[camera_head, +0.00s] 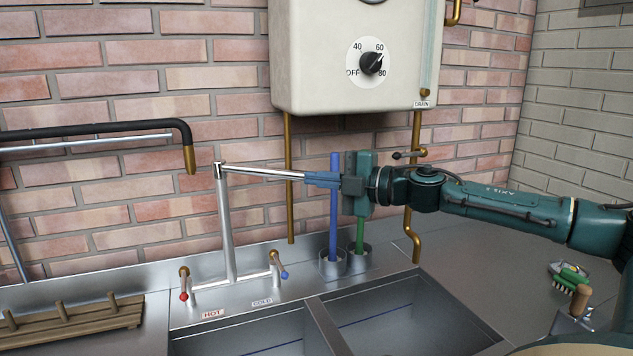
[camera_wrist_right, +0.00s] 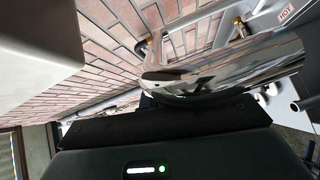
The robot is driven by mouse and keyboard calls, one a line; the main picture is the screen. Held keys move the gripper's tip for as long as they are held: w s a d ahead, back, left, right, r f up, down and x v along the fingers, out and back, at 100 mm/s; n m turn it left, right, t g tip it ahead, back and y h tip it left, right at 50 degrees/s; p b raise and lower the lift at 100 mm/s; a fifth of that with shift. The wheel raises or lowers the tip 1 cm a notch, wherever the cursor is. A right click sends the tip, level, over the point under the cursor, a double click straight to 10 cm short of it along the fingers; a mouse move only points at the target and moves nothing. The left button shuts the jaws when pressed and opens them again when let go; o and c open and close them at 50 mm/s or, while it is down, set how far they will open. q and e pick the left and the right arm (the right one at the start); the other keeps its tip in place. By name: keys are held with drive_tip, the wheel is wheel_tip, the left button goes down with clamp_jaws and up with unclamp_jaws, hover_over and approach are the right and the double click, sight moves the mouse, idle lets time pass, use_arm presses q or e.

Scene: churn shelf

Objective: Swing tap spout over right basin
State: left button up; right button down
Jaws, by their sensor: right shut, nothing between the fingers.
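The chrome tap spout (camera_head: 262,172) runs right from the top of its upright riser (camera_head: 226,230) behind the sink. Its far end meets the fingers of my right gripper (camera_head: 318,179), which are shut; the outermost tip is hidden there. In the right wrist view the shiny spout (camera_wrist_right: 225,75) is large and close in front of the gripper. The right basin (camera_head: 400,310) lies below and in front of my right gripper, and the left basin (camera_head: 250,340) is beside it, past a metal divider (camera_head: 327,325). My left gripper is not in view.
A white boiler (camera_head: 330,80) hangs above, with brass pipes (camera_head: 289,190) running down. Two brushes with blue (camera_head: 334,215) and green (camera_head: 360,232) handles stand in cups behind the sink. A black hose with brass nozzle (camera_head: 190,160) is at left. Hot (camera_head: 183,283) and cold (camera_head: 276,262) taps flank the riser.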

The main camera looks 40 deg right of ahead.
drive_tip(key=shift+w+d, duration=0.25)
drive_tip(key=shift+d, duration=0.25)
drive_tip(key=shift+w+d+r+p, duration=0.1)
drive_tip(key=shift+w+d+p, duration=0.25)
drive_tip(key=shift+d, duration=0.15)
drive_tip(key=shift+w+d, duration=0.1)
drive_tip(key=shift+d, duration=0.15)
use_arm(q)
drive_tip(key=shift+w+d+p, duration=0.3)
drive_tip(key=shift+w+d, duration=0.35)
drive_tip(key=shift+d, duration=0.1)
use_arm(e)
drive_tip(key=shift+w+d, duration=0.55)
drive_tip(key=shift+d, duration=0.3)
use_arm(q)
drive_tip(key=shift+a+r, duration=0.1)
use_arm(e)
drive_tip(key=shift+r, duration=0.1)
